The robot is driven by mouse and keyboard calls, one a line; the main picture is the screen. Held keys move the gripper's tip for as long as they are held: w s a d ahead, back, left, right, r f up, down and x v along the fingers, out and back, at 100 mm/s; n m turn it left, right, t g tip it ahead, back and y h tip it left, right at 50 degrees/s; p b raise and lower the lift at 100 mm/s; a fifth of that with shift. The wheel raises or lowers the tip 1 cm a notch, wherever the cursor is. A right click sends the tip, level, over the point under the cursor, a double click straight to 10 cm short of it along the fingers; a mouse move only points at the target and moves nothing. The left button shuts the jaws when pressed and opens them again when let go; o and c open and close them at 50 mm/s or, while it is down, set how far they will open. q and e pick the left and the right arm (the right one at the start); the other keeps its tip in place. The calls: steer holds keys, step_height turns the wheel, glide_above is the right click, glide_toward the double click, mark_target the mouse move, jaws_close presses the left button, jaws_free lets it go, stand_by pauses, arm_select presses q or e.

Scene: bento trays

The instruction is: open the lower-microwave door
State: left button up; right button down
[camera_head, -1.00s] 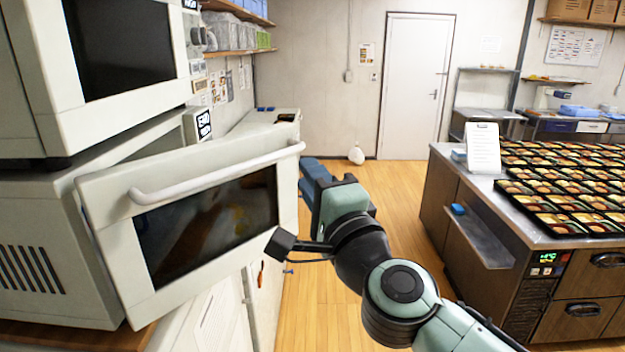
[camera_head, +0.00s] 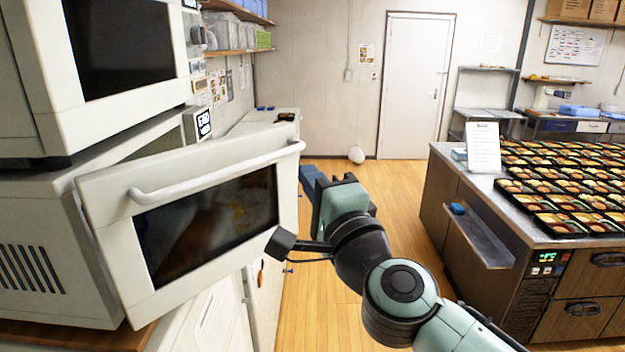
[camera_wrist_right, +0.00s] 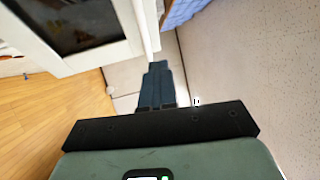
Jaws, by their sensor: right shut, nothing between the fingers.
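The lower microwave (camera_head: 40,230) is at the left of the head view, under an upper microwave. Its white door (camera_head: 110,200), with a dark window and a long handle (camera_head: 215,178), stands swung partly open. My right gripper (camera_head: 310,178) is just right of the door's free edge, with its blue fingers closed together and empty. In the right wrist view the closed fingers (camera_wrist_right: 158,82) point toward the door's edge (camera_wrist_right: 95,58); whether they touch it I cannot tell. My left gripper is not in view.
The upper microwave (camera_head: 120,50) sits above the open door. A counter (camera_head: 480,190) with many filled bento trays stands at the right. The wooden floor (camera_head: 390,190) between is clear. A white door (camera_head: 415,85) is at the back.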

stand_by(0.5)
steer(key=c, duration=1.2)
jaws_free()
steer(key=shift+s, duration=0.1)
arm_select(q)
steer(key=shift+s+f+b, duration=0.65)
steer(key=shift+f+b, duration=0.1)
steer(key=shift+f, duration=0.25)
arm_select(e)
steer(key=v, duration=1.3)
steer(key=shift+s, duration=0.1)
